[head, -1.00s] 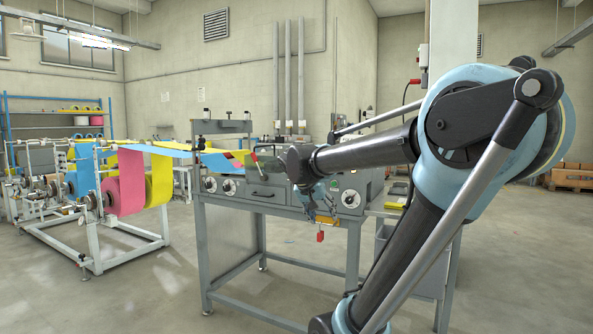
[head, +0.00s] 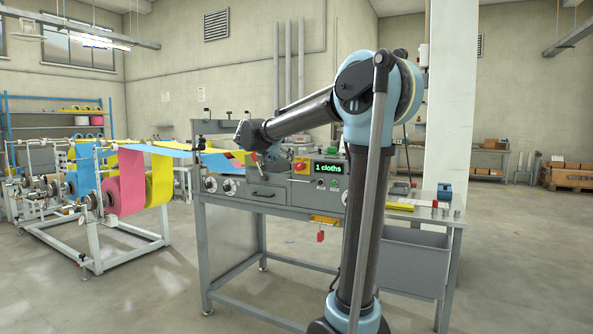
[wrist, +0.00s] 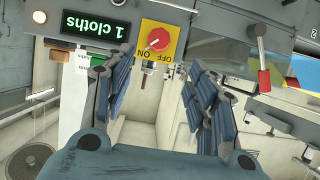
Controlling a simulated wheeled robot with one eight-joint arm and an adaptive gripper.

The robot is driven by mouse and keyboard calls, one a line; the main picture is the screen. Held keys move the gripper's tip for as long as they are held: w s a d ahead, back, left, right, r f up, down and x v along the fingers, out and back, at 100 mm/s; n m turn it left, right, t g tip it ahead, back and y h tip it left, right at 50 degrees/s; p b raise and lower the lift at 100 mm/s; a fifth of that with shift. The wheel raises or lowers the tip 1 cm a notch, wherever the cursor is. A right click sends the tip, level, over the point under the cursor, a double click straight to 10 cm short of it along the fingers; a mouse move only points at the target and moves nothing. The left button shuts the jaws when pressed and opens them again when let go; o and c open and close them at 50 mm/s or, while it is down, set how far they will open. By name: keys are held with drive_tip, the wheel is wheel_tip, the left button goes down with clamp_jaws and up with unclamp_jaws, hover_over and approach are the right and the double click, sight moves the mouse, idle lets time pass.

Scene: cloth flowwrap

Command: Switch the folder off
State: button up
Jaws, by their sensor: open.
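The folder is a grey machine (head: 270,210) on legs in the head view. Its red rotary knob sits on a yellow plate (head: 301,165) left of the green "1 cloths" display (head: 328,168). In the wrist view, turned over, the red knob (wrist: 155,39) and its yellow plate with OFF and ON lettering (wrist: 168,58) show near the top, beside the display (wrist: 94,27). I cannot tell surely which label the knob points to. My gripper (wrist: 160,95) is open and empty, its blue fingers apart with the knob seen beyond the gap.
A red tag (head: 320,237) hangs under the machine's front. A grey bin (head: 415,262) and side table stand right; cloth rolls (head: 125,180) stand left.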

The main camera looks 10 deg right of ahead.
sight(297, 165)
drive_tip(key=x, duration=1.5)
drive_tip(key=shift+f, duration=0.1)
drive_tip(key=shift+s, duration=0.1)
drive_tip(key=c, duration=1)
drive_tip(key=shift+a, duration=0.15)
drive_tip(key=shift+c, duration=0.2)
